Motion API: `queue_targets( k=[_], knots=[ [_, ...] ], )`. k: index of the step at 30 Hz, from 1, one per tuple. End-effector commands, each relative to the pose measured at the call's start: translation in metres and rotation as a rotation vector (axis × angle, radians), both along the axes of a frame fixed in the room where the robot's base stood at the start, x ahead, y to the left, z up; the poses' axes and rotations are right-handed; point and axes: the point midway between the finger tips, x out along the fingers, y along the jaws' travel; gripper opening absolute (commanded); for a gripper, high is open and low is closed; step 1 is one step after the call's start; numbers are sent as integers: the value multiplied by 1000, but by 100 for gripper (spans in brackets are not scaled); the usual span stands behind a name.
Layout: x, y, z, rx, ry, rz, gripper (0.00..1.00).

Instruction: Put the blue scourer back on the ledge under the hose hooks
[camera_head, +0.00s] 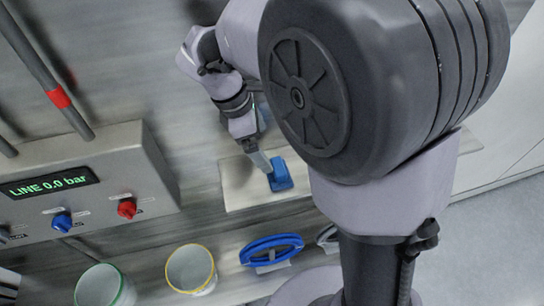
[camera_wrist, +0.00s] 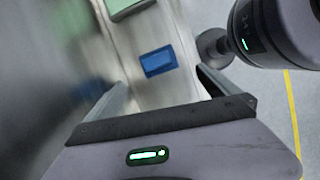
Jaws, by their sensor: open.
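The blue scourer (camera_head: 281,174) lies on a pale flat board or ledge (camera_head: 236,186) in the head view, just beyond the fingertips of my gripper (camera_head: 264,162). In the wrist view the blue scourer (camera_wrist: 158,62) lies on the pale surface between and ahead of the two fingers of my gripper (camera_wrist: 160,88), which are apart with nothing between them. I cannot tell from the head view whether a finger touches the scourer. My arm hides part of the area behind it. I cannot make out the hose hooks.
A control box (camera_head: 88,185) with a "LINE 0.0 bar" display, a blue knob (camera_head: 62,222) and a red knob (camera_head: 127,209) stands at left. A pale green block (camera_wrist: 128,8) shows in the wrist view.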

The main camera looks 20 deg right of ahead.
Motion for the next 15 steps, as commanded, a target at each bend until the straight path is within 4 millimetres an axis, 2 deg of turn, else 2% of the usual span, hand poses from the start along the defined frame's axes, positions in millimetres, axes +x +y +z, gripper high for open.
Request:
queue_targets(
  k=[1, 4, 6, 9, 12, 15],
  knots=[
    [-16, -6, 18, 59, -71, -130, 100],
    [-67, -14, 51, 249, -248, -560, 100],
    [-103, -15, 67, 401, -356, -886, 100],
    [-143, -12, 76, 607, -459, -1300, 100],
    [-166, -7, 77, 758, -499, -1582, 100],
    [-174, -5, 76, 827, -506, -1709, 100]
  ],
)
